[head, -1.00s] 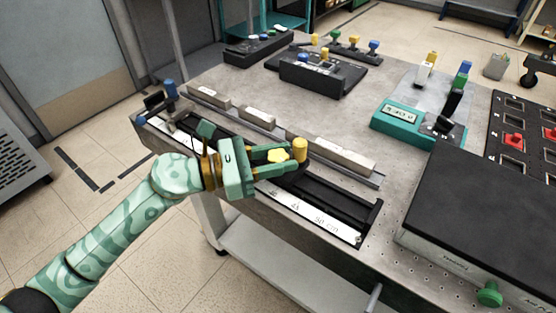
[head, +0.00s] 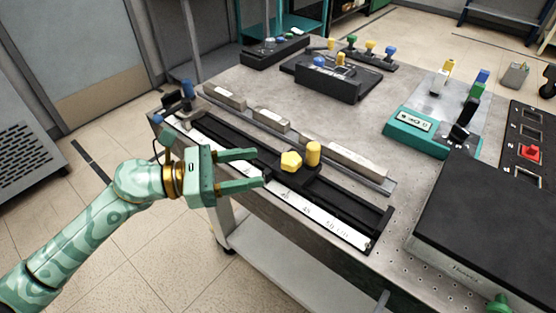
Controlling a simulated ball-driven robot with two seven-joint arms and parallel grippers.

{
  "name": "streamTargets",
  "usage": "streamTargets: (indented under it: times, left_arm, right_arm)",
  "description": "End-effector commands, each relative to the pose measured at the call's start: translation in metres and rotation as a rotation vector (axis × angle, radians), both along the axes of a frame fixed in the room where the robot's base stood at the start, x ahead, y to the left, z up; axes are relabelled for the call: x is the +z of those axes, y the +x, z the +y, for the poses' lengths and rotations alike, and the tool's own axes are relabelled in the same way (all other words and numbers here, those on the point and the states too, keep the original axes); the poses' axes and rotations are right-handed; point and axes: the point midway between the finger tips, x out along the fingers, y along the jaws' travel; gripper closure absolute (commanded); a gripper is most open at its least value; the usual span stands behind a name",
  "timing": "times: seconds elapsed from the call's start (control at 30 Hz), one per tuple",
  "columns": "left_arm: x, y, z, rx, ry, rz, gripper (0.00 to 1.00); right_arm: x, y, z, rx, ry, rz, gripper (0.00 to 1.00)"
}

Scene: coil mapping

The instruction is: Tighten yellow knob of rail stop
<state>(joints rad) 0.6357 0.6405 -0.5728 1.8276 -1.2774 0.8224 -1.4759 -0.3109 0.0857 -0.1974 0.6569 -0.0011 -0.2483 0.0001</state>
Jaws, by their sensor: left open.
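The rail stop (head: 306,183) is a black block on the black rail (head: 340,204) along the table's front edge. Its yellow knob (head: 291,161) is a faceted, flat-topped head on the near side of the block. A taller yellow cylinder (head: 313,153) stands just right of it. My left gripper (head: 260,168) is open, its two green fingers pointing right, with the fingertips just left of the yellow knob and apart from it. Nothing is between the fingers.
A white scale strip (head: 325,222) runs along the rail's near side. Grey blocks (head: 270,118) lie on a strip behind it. A blue-topped post (head: 188,90) stands at the rail's left end. A teal meter box (head: 414,129) and a large black box (head: 470,205) stand to the right.

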Motion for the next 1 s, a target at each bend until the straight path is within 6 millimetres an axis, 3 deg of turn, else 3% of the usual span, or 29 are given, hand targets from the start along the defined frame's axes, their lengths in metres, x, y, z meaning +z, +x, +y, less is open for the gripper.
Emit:
streamTargets:
  times: [0.1,0.33,1.0]
  left_arm:
    - [-0.001,-0.008,0.030,0.001,0.003,0.004,0.45]
    - [-0.001,-0.018,0.067,0.001,0.000,0.002,0.45]
    - [-0.006,-0.016,0.076,0.021,-0.020,0.037,0.45]
  right_arm:
    - [0.000,0.003,0.003,-0.003,0.004,-0.006,0.64]
    - [0.000,0.004,0.004,-0.006,0.005,-0.008,0.64]
    - [0.001,0.002,-0.007,0.002,-0.008,-0.003,0.64]
